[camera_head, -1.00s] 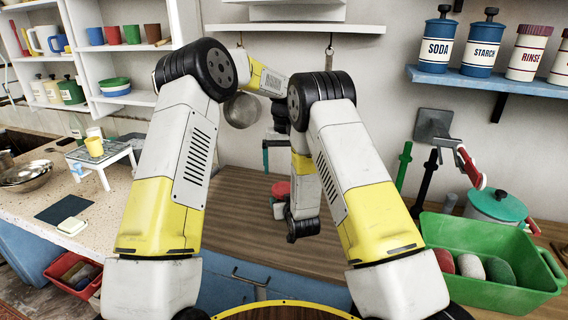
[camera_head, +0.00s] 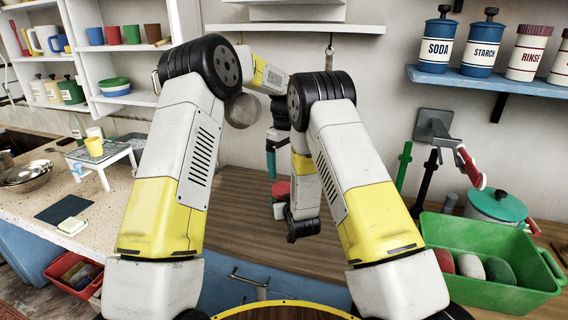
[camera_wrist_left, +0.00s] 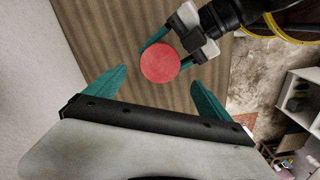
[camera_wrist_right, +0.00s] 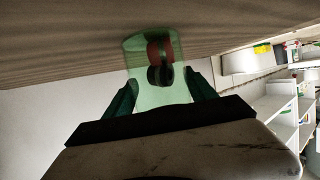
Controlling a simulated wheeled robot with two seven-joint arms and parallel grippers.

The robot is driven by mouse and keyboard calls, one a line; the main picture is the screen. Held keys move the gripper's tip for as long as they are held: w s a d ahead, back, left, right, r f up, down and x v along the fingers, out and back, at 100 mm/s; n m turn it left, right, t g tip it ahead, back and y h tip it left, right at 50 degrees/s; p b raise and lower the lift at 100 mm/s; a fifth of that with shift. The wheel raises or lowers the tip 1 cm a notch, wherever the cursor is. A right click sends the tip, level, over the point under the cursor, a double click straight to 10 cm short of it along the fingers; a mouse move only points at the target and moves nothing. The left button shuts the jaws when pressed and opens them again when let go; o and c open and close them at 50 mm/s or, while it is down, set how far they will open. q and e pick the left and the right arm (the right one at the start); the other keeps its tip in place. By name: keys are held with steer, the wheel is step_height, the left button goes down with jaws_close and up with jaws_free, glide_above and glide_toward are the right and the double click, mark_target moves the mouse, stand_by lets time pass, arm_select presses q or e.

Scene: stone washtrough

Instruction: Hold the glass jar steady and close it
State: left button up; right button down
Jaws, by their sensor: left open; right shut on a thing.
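The glass jar (camera_wrist_right: 150,98) is pale green and see-through in the right wrist view, with red and dark shapes showing through it. My right gripper (camera_wrist_right: 160,94) is shut on it, one finger on each side. A round red lid (camera_wrist_left: 160,62) shows from above in the left wrist view, at the jar's top; it also shows in the head view (camera_head: 281,188). Whether it is seated cannot be told. My left gripper (camera_head: 270,165) is open and empty above the lid, its fingers apart on either side of it in the left wrist view.
The wooden counter (camera_head: 235,205) is clear around the jar. A green crate (camera_head: 490,285) with several coloured items stands at right, near a pot with a teal lid (camera_head: 497,206). A small white stand (camera_head: 105,158) is at left. A wall shelf (camera_head: 300,28) hangs above.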

mark_target(284, 188)
arm_select(q)
step_height(284, 188, down, 8)
steer(key=shift+r, duration=0.15)
stand_by(0.4)
steer(key=c, duration=1.4)
steer(key=o, duration=1.6)
steer(key=shift+c, duration=0.2)
steer(key=shift+r, duration=0.1)
arm_select(e)
steer(key=shift+c, duration=1.1)
jaws_free()
arm_select(q)
step_height(284, 188, up, 12)
